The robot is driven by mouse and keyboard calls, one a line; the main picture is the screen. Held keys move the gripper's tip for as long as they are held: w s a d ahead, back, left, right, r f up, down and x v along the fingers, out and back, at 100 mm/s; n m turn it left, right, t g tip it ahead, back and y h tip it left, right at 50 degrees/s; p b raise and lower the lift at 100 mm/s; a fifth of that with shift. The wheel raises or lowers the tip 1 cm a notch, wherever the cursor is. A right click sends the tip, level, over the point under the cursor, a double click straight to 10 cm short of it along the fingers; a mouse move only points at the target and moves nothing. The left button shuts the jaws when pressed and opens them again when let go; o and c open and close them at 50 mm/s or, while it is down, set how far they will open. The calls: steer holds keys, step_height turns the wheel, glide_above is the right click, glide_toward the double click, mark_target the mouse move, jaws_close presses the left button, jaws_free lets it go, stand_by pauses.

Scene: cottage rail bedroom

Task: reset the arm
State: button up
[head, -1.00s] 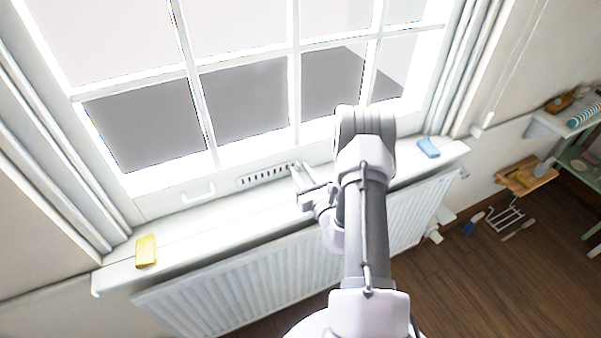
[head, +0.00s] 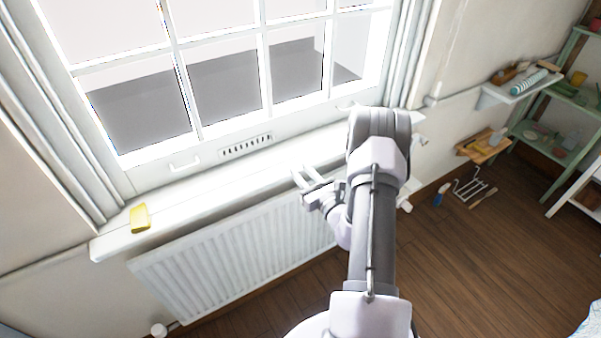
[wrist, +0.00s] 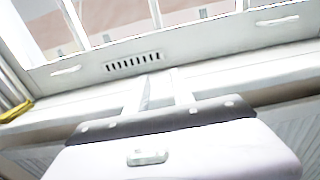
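My gripper (head: 303,172) is in front of the window sill (head: 222,188), at the end of my bent arm. Its two pale fingers stand apart with nothing between them. In the wrist view my gripper (wrist: 162,88) also shows two separated fingers pointing toward the sill and window. I cannot tell exactly how far the fingertips are from the sill.
A yellow sponge-like block (head: 140,217) lies on the sill's left end. A white radiator (head: 235,248) is below the sill. The sash window (head: 195,140) rises behind. A wooden wall shelf (head: 483,146) and a green shelf unit (head: 550,146) stand right. Wooden floor (head: 455,265) is open at lower right.

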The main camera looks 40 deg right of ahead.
steer(key=w+a+r+n+g+y, duration=0.2)
steer(key=a+r+n+y, duration=0.45)
steer(key=a, duration=0.45)
steer(key=w+a+r+n+g+y, duration=0.1)
steer(key=a+r+n+y, duration=0.45)
steer(key=a+r, duration=0.35)
steer(key=s+a+r+n+g+y, duration=0.2)
steer(key=s+a+n+g, duration=0.2)
steer(key=a, duration=0.4)
steer(key=s+a+r+n+g+y, duration=0.2)
steer(key=s+a+n+g, duration=0.15)
steer(key=a, duration=0.45)
steer(key=s+a+n+g+h+b, duration=0.1)
steer(key=s+a+n+g+h, duration=0.2)
steer(key=s, duration=0.4)
steer(key=s+a+n+g+h, duration=0.2)
steer(key=s+n, duration=0.4)
steer(key=s, duration=0.1)
steer(key=s+d+r+n+t+h, duration=0.2)
steer(key=s+d+n+t+h, duration=0.1)
steer(key=s+d+n+h, duration=0.2)
steer(key=shift+s+d+r+h, duration=0.2)
steer(key=shift+s+d+h, duration=0.05)
steer(key=shift+d+h, duration=0.2)
